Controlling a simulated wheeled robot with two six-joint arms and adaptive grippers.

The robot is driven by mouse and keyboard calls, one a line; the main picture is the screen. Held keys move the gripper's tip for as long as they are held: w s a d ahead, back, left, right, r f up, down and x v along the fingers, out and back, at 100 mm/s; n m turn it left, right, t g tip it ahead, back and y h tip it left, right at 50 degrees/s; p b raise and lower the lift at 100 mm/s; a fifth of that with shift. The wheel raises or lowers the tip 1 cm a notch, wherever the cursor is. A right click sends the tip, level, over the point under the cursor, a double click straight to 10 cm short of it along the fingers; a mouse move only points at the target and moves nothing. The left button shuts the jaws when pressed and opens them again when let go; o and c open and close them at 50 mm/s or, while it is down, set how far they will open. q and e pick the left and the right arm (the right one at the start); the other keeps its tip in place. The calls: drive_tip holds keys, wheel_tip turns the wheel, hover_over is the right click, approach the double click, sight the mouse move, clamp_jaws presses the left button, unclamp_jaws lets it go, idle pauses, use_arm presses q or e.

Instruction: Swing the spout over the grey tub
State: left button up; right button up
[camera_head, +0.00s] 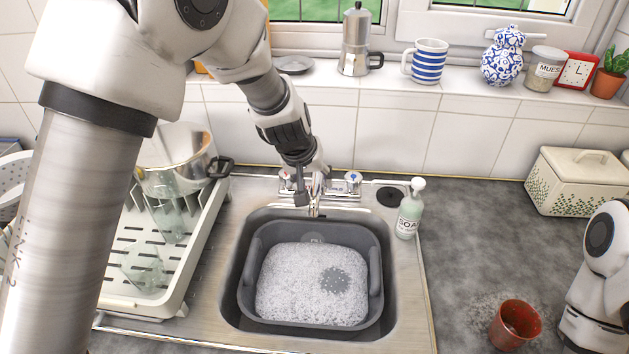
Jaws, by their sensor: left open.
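The metal spout (316,197) rises from the tap base (343,185) at the back of the sink, its end over the back edge of the grey tub. The grey tub (376,262) sits in the sink bowl and holds white suds. My left gripper (301,193) points down beside the spout, just left of it. It is open; whether a finger touches the spout I cannot tell. Part of the tap is hidden behind the gripper. My right arm shows at the right edge, its gripper out of view.
A soap bottle (410,208) stands right of the tub. A dish rack (205,235) with glasses and a pot (175,160) fills the left side. A red cup (515,324) and a bread bin (580,180) stand on the right worktop. A windowsill with several items runs behind.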

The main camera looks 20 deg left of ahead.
use_arm(q)
drive_tip(key=v, duration=1)
drive_tip(key=shift+r, duration=0.4)
drive_tip(key=shift+a, duration=0.1)
drive_tip(key=shift+s, duration=0.1)
